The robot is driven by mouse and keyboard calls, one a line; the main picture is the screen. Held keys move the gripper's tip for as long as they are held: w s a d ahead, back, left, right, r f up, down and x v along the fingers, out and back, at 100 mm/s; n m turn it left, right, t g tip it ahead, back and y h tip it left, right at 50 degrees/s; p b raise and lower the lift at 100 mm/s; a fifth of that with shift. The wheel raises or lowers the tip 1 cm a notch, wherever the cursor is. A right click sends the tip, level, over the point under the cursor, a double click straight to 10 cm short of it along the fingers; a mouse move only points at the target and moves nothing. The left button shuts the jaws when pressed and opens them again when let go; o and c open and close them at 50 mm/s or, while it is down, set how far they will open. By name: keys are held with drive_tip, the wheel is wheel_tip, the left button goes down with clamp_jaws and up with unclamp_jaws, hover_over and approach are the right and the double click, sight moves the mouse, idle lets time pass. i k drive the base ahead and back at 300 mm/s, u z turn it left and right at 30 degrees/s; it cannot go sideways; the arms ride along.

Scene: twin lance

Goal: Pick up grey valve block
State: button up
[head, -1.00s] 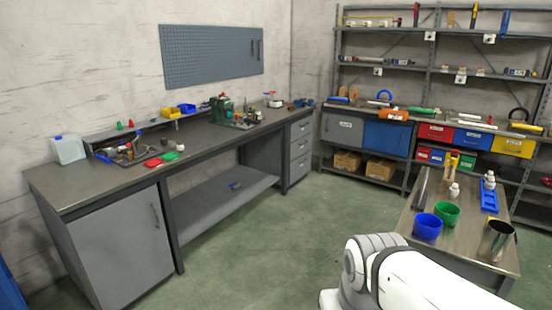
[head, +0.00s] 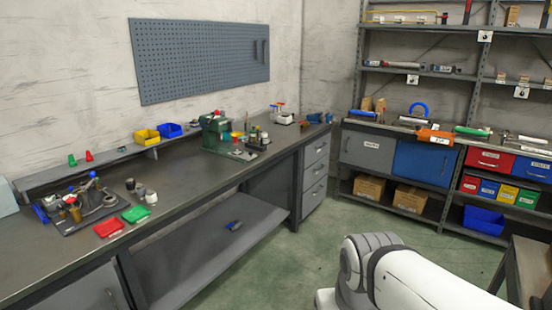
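I cannot make out for certain which thing is the grey valve block. Small grey parts (head: 140,190) stand on the left workbench beside a green tray (head: 136,214) and a red tray (head: 109,229). A dark tray (head: 75,222) to their left holds several small mixed parts, too small to tell apart. A small blue and grey item (head: 234,225) lies on the bench's lower shelf. My gripper is not in view; only a white link of my arm shows at the bottom right.
Grey shelving (head: 412,130) stands at the back right. A table edge (head: 530,265) shows at right. The green floor between is clear.

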sight(423, 66)
drive_tip(key=z, duration=0.2)
drive_tip(key=i, duration=1.8)
drive_tip(key=z, duration=0.65)
drive_tip(key=i, duration=1.6)
drive_tip(key=z, duration=0.2)
drive_tip(key=i, duration=3.2)
drive_tip(key=z, duration=0.35)
